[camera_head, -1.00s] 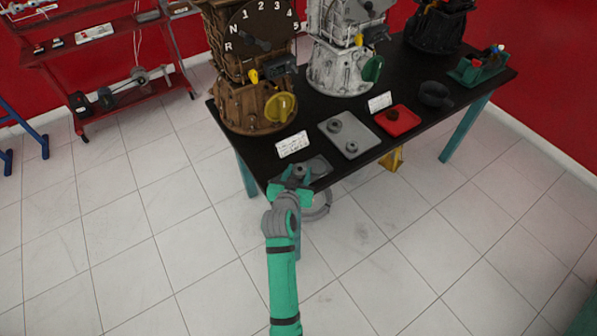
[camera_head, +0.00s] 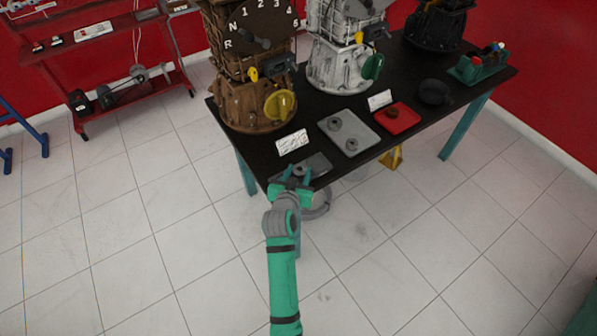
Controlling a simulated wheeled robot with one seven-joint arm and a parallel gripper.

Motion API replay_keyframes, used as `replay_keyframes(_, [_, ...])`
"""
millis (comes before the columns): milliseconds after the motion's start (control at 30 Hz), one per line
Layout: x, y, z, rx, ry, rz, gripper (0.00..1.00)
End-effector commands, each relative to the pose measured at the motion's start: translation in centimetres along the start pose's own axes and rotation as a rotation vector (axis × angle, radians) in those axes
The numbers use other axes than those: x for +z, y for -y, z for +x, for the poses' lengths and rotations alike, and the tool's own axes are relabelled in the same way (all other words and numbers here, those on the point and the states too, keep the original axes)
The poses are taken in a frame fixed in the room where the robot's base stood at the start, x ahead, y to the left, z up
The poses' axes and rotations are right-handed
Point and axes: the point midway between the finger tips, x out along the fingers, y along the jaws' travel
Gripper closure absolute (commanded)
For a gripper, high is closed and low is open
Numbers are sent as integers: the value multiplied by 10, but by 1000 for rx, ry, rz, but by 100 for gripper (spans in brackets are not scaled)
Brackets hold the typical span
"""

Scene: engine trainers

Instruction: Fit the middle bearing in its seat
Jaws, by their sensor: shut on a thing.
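My gripper (camera_head: 297,177) is at the near left edge of the black table, over a dark grey plate (camera_head: 318,163). It is shut on a small grey round part (camera_head: 301,170), which looks like a bearing. The jaws cover much of it, and I cannot tell whether it touches the plate. Two more grey round parts, one farther back (camera_head: 335,123) and one nearer (camera_head: 352,144), sit on a light grey tray (camera_head: 367,137) to the right. I cannot make out which seat is the middle bearing's.
Brown (camera_head: 252,98), white (camera_head: 340,68) and black (camera_head: 437,28) engine trainers stand along the back of the table (camera_head: 318,108). A dark round piece (camera_head: 434,93) and a green holder (camera_head: 478,70) are farther right. The front floor is clear.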

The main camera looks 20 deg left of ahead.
Motion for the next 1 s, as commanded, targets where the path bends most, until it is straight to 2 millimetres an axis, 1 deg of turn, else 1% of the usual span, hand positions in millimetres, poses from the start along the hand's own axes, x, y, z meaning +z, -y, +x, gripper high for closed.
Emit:
replay_keyframes(300, [2, 0, 1, 0, 3, 0, 87])
replay_keyframes(333, [2, 0, 1, 0, 3, 0, 53])
replay_keyframes(400, [3, 0, 1, 1, 4, 0, 38])
replay_keyframes(767, [2, 0, -2, 0, 3, 0, 38])
replay_keyframes(867, [3, 0, -11, 0, 3, 0, 38])
replay_keyframes(1000, [3, 0, -34, 0, 3, 1, 38])
